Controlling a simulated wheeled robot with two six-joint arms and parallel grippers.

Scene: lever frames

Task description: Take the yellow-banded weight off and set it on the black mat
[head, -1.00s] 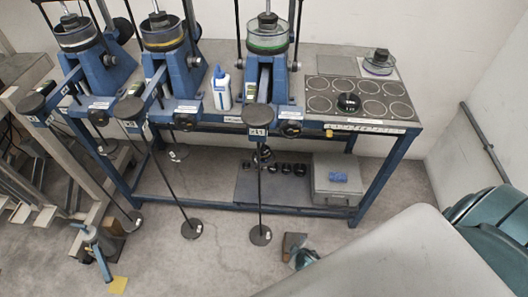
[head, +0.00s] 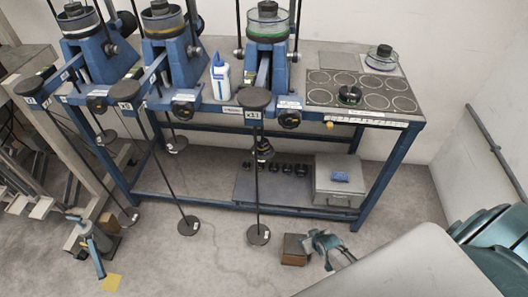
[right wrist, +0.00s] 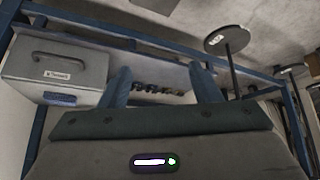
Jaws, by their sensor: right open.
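A dark weight (head: 264,146) hangs low on the rod under the right-hand lever; I cannot make out a yellow band on it. My right gripper (head: 313,237) is low in front of the bench, apart from weight and mat. In the right wrist view its two blue fingers (right wrist: 161,72) are apart with nothing between them. The row of weights shows beyond them.
A grey box (head: 340,190) stands right of the mat. A brown block (head: 294,250) is on the floor near my right gripper. Hanger rods end in floor-level discs (head: 258,234). A circle-marked board (head: 325,97) on the bench top carries a green-banded black weight (head: 350,95).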

